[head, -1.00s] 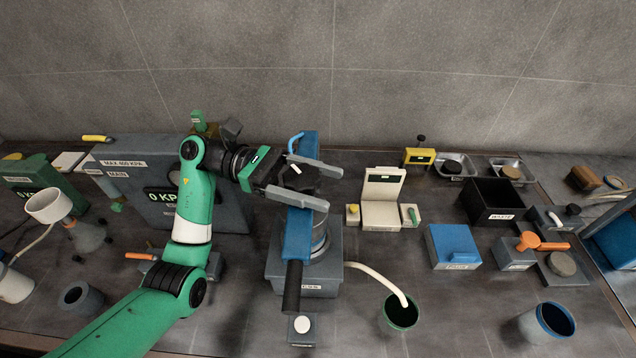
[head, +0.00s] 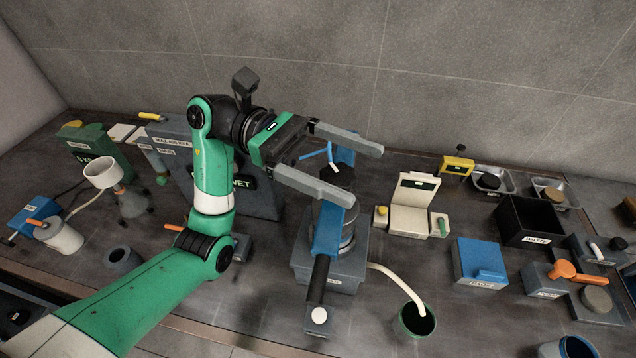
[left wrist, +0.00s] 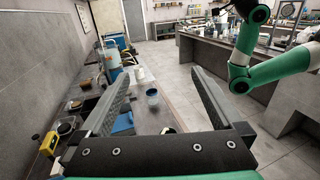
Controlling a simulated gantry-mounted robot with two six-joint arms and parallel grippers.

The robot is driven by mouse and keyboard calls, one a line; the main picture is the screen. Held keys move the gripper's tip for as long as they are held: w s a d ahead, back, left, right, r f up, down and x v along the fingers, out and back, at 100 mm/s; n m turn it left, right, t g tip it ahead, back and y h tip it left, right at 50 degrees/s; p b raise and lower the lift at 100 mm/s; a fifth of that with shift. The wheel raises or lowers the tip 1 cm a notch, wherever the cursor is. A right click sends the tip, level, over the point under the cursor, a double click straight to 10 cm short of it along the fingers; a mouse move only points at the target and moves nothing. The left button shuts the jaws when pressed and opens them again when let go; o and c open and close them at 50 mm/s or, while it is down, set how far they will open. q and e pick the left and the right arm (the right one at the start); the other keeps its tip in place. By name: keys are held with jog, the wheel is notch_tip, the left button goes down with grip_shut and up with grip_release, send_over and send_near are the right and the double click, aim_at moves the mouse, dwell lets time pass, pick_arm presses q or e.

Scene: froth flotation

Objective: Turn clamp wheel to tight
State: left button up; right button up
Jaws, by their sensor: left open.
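The press-like unit has a grey base (head: 350,270), a blue bar frame (head: 328,228) with a black handle, and a dark round top (head: 338,178) that may be the clamp wheel. My left gripper (head: 365,175) is open and empty. Its two grey fingers reach to the right over the top of the unit, and the dark top shows between them; contact cannot be made out. One finger covers part of the unit. In the left wrist view, the open fingers (left wrist: 160,72) point along the bench with nothing between them. My right gripper is not in view.
A cream hose runs from the unit to a green-rimmed cup (head: 415,320). A cream device (head: 410,205), a blue box (head: 482,262) and a black bin (head: 528,220) stand to the right. A grey pressure cabinet (head: 265,200) stands behind my left arm.

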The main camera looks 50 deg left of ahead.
pick_arm(q)
jog(key=s+d+r, duration=0.3)
jog(key=s+d, duration=0.1)
jog(key=s, duration=0.3)
jog(key=shift+s+r+p, duration=0.35)
jog(key=shift+s+r, duration=0.05)
